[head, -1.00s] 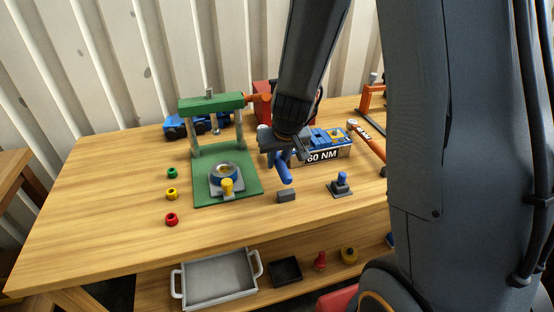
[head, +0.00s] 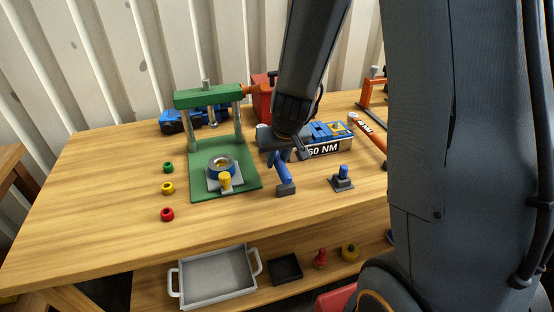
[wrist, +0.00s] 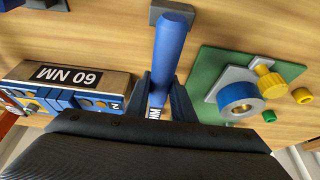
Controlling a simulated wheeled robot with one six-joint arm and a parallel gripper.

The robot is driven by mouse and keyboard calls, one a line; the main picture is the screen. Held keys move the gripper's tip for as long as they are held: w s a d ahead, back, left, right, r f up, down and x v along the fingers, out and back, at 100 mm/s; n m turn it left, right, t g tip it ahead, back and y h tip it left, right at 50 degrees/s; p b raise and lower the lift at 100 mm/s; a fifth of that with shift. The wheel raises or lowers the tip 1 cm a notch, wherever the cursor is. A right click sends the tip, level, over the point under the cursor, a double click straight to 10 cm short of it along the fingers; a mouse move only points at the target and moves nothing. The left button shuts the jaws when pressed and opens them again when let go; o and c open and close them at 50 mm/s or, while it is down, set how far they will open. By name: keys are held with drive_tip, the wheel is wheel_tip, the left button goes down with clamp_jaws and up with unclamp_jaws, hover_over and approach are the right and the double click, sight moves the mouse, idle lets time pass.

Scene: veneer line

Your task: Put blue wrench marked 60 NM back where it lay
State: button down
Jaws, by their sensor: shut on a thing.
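My gripper (head: 284,153) is shut on the blue wrench (head: 284,172), with its handle pointing down toward the front of the bench. In the wrist view the wrench (wrist: 171,45) runs from between the fingers (wrist: 161,85) toward the top edge. Part of a white label on it shows at the jaws; the gripper hides its other end. A holder marked 60 NM (head: 322,149) stands just right of my gripper, with blue parts on top; it shows at left in the wrist view (wrist: 70,76). A small grey block (head: 286,190) appears at the handle's lower end; contact cannot be told.
A green press (head: 209,100) stands left of my gripper, with a blue ring and yellow knob on its base. Green, yellow and red rings lie further left. A blue-topped fixture (head: 343,178) and orange tool (head: 372,138) are at right. A grey tray (head: 218,277) sits below.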

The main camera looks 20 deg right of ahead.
drive_tip(key=shift+f+b, duration=0.55)
drive_tip(key=shift+b, duration=0.05)
drive_tip(key=c, duration=1.4)
unclamp_jaws()
drive_tip(key=shift+c, duration=0.2)
wheel_tip(320, 180, up, 8)
drive_tip(key=p, duration=0.9)
